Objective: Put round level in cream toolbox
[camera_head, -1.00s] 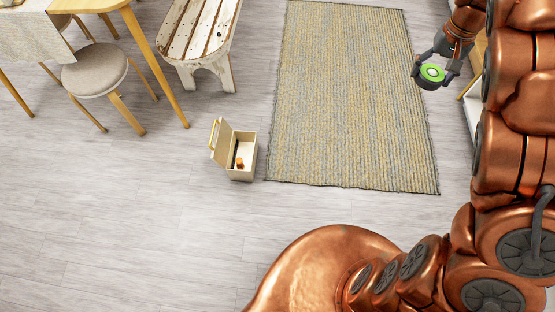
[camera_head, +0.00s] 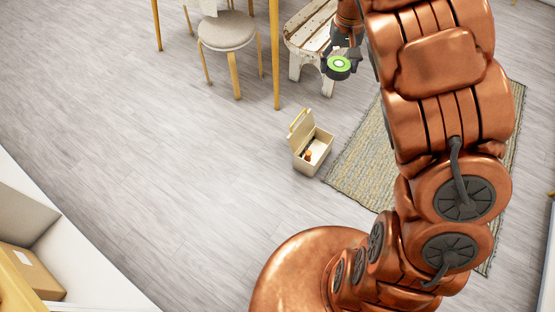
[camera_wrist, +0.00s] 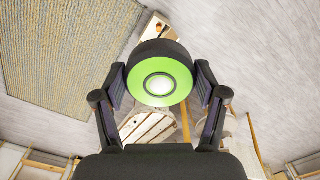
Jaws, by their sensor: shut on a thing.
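The round level (camera_head: 339,67) is a short black disc with a bright green face and a pale round centre. My gripper (camera_head: 341,66) is shut on it and holds it up in the air, near the white bench in the head view. In the wrist view the level (camera_wrist: 160,83) sits between both fingers. The cream toolbox (camera_head: 312,153) stands on the floor with its lid open, below and left of the gripper in the head view. A small orange and dark thing lies inside it. In the wrist view the toolbox (camera_wrist: 155,27) shows partly behind the level.
A worn white bench (camera_head: 309,28) and a round stool (camera_head: 226,30) stand beyond the toolbox. A woven rug (camera_head: 363,165) lies to its right. A white shelf with a cardboard box (camera_head: 30,268) is at lower left. The floor left of the toolbox is clear.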

